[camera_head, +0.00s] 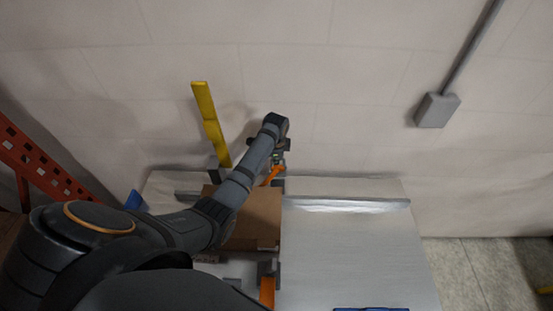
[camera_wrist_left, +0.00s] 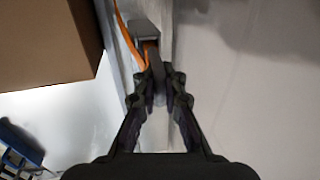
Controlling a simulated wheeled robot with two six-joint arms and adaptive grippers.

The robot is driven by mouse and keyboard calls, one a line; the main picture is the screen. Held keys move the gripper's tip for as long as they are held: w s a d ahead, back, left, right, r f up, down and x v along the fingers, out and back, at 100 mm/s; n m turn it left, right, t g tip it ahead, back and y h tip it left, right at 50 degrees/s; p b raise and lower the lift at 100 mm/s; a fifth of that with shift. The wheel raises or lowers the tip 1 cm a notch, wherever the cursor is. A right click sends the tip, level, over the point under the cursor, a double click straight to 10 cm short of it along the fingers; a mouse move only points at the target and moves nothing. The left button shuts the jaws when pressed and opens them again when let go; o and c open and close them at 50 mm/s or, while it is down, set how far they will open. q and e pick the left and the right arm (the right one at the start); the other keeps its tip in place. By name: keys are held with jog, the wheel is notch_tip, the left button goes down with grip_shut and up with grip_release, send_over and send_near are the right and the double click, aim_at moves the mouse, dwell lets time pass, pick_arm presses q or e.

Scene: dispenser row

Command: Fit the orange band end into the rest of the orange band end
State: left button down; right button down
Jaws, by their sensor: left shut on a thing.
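An orange band (camera_head: 272,174) shows as a short slanted strip by my left gripper (camera_head: 279,158), at the back edge of the table. In the left wrist view the orange band (camera_wrist_left: 129,36) runs down towards the fingertips, beside a grey block (camera_wrist_left: 146,31). My left gripper (camera_wrist_left: 159,83) is shut on a narrow piece that looks like the orange band end; the fingers and grey part hide most of it. Another orange piece (camera_head: 267,291) shows at a grey holder near the front. Whether the held end touches its mating part cannot be told. My right gripper is not in view.
A cardboard box (camera_head: 257,213) stands left of the gripper, close beside it in the wrist view (camera_wrist_left: 45,45). A yellow post (camera_head: 210,122) rises behind. A grey rail (camera_head: 345,204) crosses the table (camera_head: 350,255), whose right side is largely clear. A blue item (camera_head: 370,309) lies at the front.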

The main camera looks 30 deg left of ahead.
pick_arm(q)
jog(key=c, duration=1.4)
grip_release()
jog(key=shift+o, duration=0.2)
jog(key=v, duration=1.2)
